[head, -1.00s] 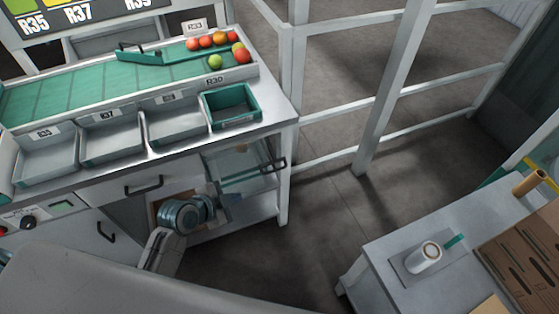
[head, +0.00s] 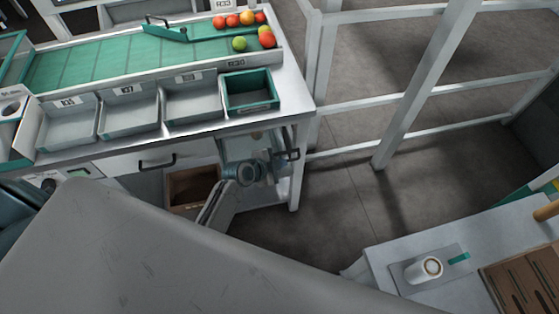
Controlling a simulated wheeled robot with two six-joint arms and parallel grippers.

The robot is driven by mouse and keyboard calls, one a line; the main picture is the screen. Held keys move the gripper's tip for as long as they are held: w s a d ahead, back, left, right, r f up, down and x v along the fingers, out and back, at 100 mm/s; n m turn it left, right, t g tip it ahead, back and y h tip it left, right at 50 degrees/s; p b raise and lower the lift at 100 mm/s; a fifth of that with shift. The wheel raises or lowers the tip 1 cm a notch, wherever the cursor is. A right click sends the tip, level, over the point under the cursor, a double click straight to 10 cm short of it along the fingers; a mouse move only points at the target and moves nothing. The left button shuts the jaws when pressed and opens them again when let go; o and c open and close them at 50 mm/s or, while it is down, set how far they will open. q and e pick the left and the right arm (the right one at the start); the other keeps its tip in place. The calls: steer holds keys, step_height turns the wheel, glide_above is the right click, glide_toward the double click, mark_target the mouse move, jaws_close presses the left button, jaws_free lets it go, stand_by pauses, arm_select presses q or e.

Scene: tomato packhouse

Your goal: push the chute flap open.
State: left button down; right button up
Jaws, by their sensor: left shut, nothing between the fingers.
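A pale, glassy panel (head: 234,150) under the right end of the sorting bench appears to be the chute flap. A dark handle (head: 293,155) shows at its right side. My left gripper (head: 273,167) is shut and empty, in front of this panel and just left of the handle. The gripper and its wrist hide much of the panel. I cannot tell whether the fingers touch it, or whether it is ajar. My right gripper is not in view.
The bench (head: 295,100) carries grey trays, a green tray (head: 251,106) and tomatoes on a green belt (head: 100,62). An open brown box (head: 190,188) sits underneath. A white railing (head: 400,108) stands to the right. A side table (head: 385,258) with a cup (head: 424,270) is at lower right.

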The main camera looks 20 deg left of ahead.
arm_select(q)
steer(key=shift+w+a+f, duration=0.2)
steer(key=shift+w+f, duration=0.1)
steer(key=shift+f, duration=0.25)
steer(key=shift+w+a+f, duration=0.2)
steer(key=shift+w+f, duration=0.1)
steer(key=shift+f, duration=0.2)
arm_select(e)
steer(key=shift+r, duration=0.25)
